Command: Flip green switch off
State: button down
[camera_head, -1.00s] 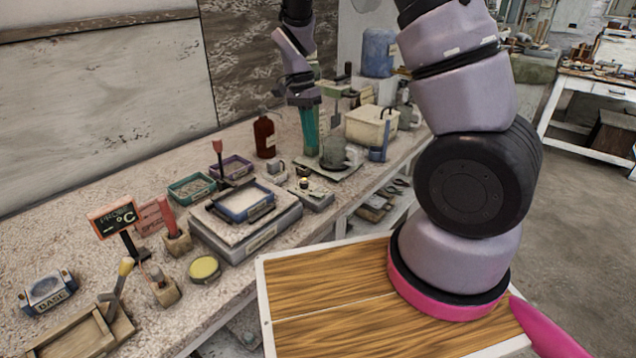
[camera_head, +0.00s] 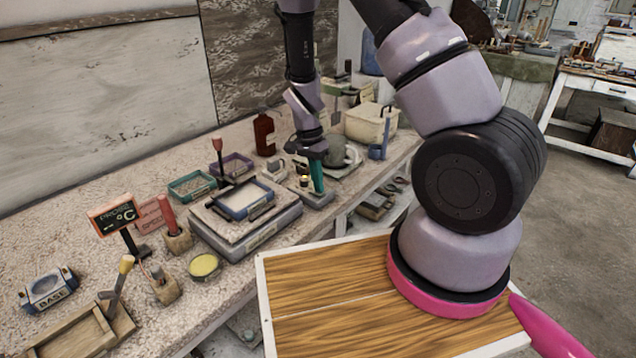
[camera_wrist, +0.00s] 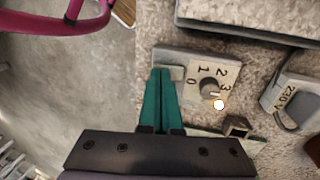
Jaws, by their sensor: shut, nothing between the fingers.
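My gripper (camera_head: 317,180) has teal fingers and is shut and empty. It points down at a small grey control box (camera_head: 306,193) on the bench. In the wrist view, the fingertips (camera_wrist: 163,72) are over the left end of this control box (camera_wrist: 205,57), beside a pale raised piece (camera_wrist: 178,73). I cannot tell whether they touch it. The box carries a dial knob (camera_wrist: 208,89) marked 0, 1, 2, 3 and a glowing white spot (camera_wrist: 218,105). I see no clearly green switch; the fingers hide part of the box.
A scale-like device with a blue-framed tray (camera_head: 243,198) stands left of the control box. In the wrist view, a grey unit marked 230 V (camera_wrist: 293,100) lies to the right. The bench's front edge is close.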

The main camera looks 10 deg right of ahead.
dwell(0.3)
jog(key=shift+s+d+f+t+y, duration=0.2)
jog(key=shift+s+f+t+y, duration=0.1)
jog(key=shift+s+f+t, duration=0.1)
jog(key=shift+s+d+f, duration=0.2)
jog(key=shift+s+d, duration=0.05)
jog(key=shift+s, duration=0.25)
dwell(1.0)
jog(key=shift+w, duration=0.1)
jog(key=shift+w+a, duration=0.45)
jog(key=shift+w, duration=0.1)
jog(key=shift+r, duration=0.1)
jog(key=shift+w+r, duration=0.25)
jog(key=shift+r, duration=0.1)
notch_tip(320, 180, up, 14)
